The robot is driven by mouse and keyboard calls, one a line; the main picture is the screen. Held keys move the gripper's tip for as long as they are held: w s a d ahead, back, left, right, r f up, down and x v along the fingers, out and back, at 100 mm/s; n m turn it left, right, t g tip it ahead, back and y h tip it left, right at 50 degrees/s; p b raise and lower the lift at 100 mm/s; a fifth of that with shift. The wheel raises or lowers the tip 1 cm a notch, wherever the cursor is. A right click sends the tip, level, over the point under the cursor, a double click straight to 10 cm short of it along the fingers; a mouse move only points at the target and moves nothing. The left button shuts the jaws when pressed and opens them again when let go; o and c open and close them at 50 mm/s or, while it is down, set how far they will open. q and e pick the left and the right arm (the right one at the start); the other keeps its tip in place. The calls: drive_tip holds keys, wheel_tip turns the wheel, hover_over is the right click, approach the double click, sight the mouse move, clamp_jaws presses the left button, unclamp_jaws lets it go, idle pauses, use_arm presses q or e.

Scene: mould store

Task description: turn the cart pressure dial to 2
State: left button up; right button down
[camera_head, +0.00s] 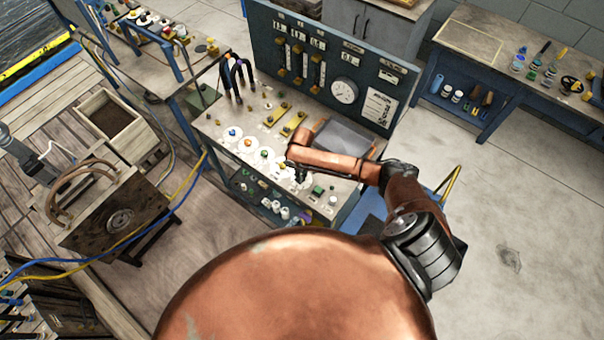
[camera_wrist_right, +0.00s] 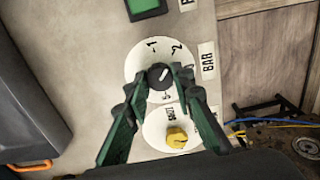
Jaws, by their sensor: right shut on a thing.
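The pressure dial (camera_wrist_right: 137,68) is a white disc with a black knob (camera_wrist_right: 158,80) and a BAR label (camera_wrist_right: 207,60) beside it. It shows in the right wrist view, with the figures 1 and 2 on its upper part and another figure partly hidden low down. The white mark on the knob slants up and right, roughly to the 2 side; its exact setting is hard to tell. My right gripper (camera_head: 298,174) is over the cart panel, its dark green fingers on either side of the knob, shut on it. My left gripper is not in view.
A second white dial with a yellow knob (camera_wrist_right: 176,138) sits close below. More dials with coloured knobs, such as a blue one (camera_head: 232,132), line the cart top (camera_head: 215,118). An upright blue gauge panel (camera_head: 262,35) stands behind. Floor at the right is clear.

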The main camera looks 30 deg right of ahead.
idle(0.5)
drive_tip(key=c, duration=1.7)
unclamp_jaws()
drive_tip(key=shift+o, duration=0.2)
drive_tip(key=shift+r, duration=0.1)
wheel_tip(320, 180, up, 12)
